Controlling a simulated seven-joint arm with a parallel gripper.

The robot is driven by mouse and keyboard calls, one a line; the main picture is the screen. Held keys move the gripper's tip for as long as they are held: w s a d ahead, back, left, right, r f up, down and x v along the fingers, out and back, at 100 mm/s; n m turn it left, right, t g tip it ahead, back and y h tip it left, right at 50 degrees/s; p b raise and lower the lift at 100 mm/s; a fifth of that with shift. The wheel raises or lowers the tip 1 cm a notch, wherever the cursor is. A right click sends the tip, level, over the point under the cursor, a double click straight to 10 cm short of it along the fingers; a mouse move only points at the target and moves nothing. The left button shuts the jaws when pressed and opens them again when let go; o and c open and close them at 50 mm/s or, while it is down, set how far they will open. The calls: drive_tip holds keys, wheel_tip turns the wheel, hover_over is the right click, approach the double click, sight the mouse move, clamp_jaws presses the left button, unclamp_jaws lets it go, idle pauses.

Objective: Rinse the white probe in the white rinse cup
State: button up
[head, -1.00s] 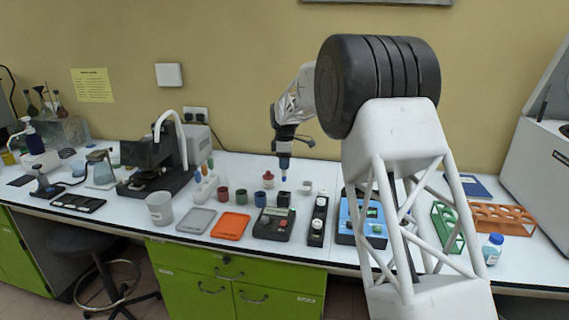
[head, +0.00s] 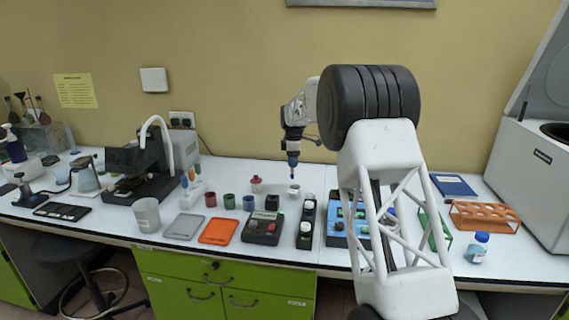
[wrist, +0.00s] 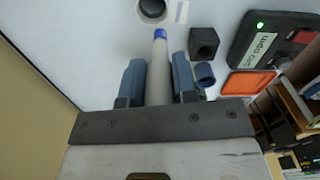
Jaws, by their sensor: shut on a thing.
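My gripper (wrist: 157,85) is shut on the white probe (wrist: 160,65), a pale rod with a blue tip. It points down from the gripper (head: 292,152) in the head view. The white rinse cup (head: 294,191) is a small white cup on the bench, and the probe's tip appears just above it there. In the wrist view the cup's white rim (wrist: 138,16) surrounds a dark opening at the top edge, and the blue tip shows just short of it. The tip looks outside the cup; the exact gap is unclear.
A black block with a hole (wrist: 204,42) stands close right of the probe in the wrist view. Red (head: 210,199), green (head: 229,201) and blue (head: 248,203) cups stand left of it in the head view. A dark meter (head: 263,228) lies in front.

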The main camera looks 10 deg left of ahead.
drive_tip(key=shift+w+d+f, duration=0.1)
drive_tip(key=shift+w+d, duration=0.5)
drive_tip(key=shift+f, duration=0.15)
drive_tip(key=shift+f, duration=1.35)
drive_tip(key=shift+f, duration=2.6)
idle(1.1)
drive_tip(key=shift+r, duration=0.2)
idle(1.7)
